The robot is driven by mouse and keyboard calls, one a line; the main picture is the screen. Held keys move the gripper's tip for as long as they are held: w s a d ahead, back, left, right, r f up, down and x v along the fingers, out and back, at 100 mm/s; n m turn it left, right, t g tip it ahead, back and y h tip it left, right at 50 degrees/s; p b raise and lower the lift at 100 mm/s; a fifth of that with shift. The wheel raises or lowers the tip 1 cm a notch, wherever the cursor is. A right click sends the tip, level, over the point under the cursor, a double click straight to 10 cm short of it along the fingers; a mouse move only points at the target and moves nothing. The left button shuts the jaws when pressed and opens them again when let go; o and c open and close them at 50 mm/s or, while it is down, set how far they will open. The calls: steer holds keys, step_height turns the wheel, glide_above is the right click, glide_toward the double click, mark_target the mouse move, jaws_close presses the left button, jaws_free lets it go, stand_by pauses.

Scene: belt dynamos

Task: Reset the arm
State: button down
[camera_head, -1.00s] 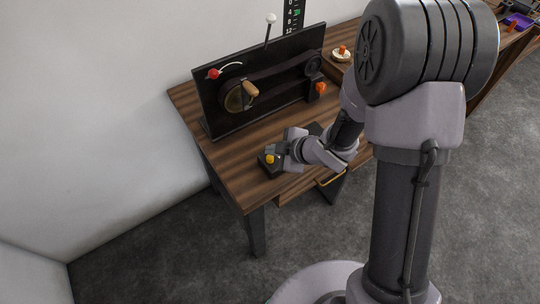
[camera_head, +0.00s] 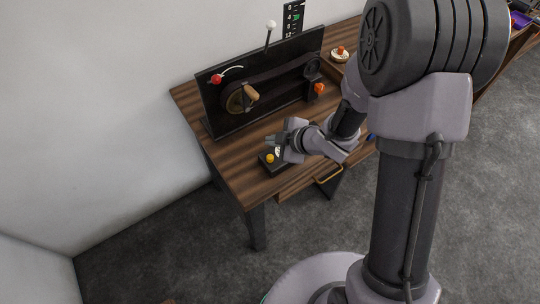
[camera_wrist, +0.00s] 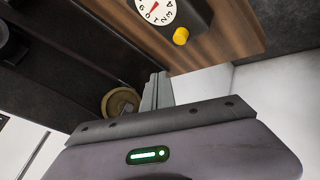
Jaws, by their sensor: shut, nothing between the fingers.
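My gripper (camera_head: 275,143) is shut and empty, held above the wooden table (camera_head: 228,168) near its front left part. Its fingers also show in the wrist view (camera_wrist: 156,92), close together. Below it is a small dark box (camera_head: 280,165) with a yellow knob (camera_head: 270,158). The gripper is apart from the box. My forearm hides part of the table behind it.
A dark upright panel (camera_head: 215,115) stands behind the gripper, with a wood-handled crank wheel (camera_head: 235,101), a red knob (camera_head: 216,79), an orange knob (camera_head: 319,88) and a white-tipped lever (camera_head: 270,25). A round white base with an orange knob (camera_head: 340,53) stands farther right.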

steer(key=w+d+r+m+t+h+b, duration=0.2)
steer(key=d+r+m+h+b, duration=0.15)
steer(key=d, duration=0.25)
steer(key=s+d+r+m+h+b, duration=0.45)
steer(key=s+d+r+m, duration=0.3)
steer(key=m, duration=0.25)
steer(key=s+a+m+g+y+b, duration=0.2)
steer(key=s+m, duration=0.7)
steer(key=s, duration=0.8)
steer(key=shift+a+g+y+b, duration=0.3)
steer(key=shift+a+y+b, duration=0.4)
steer(key=shift+a+b, duration=0.35)
steer(key=shift+r, duration=0.1)
